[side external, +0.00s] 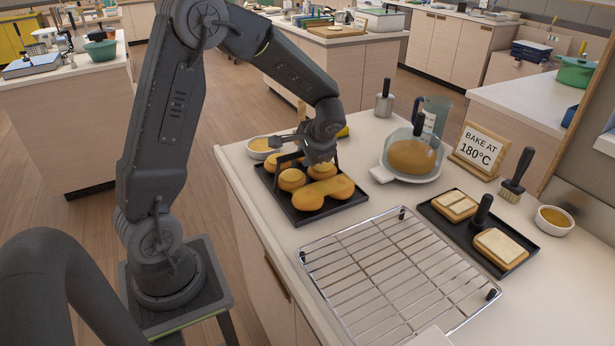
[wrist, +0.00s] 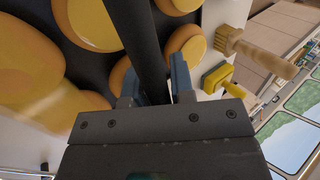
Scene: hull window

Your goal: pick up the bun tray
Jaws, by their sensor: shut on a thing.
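The bun tray (side external: 282,202) is a dark, shallow tray with several golden buns on it. It is at the left end of the white counter in the side view, and I see no clear gap under it. A dark raised handle stands over the tray. My gripper (side external: 318,158) is above the buns. In the wrist view, the blue-grey fingers of my gripper (wrist: 155,88) are closed on either side of the dark handle bar (wrist: 136,35). Buns (wrist: 92,22) and the dark tray surface (wrist: 95,68) show around the bar. My gripper body hides part of the tray there.
A wire rack (side external: 392,275) lies in front. A second dark tray (side external: 438,221) with pale pastry is at right. A domed dish (side external: 410,155), a sign (side external: 478,152) and a brush (side external: 516,176) stand behind. A small bowl (side external: 262,148) sits close beside the bun tray.

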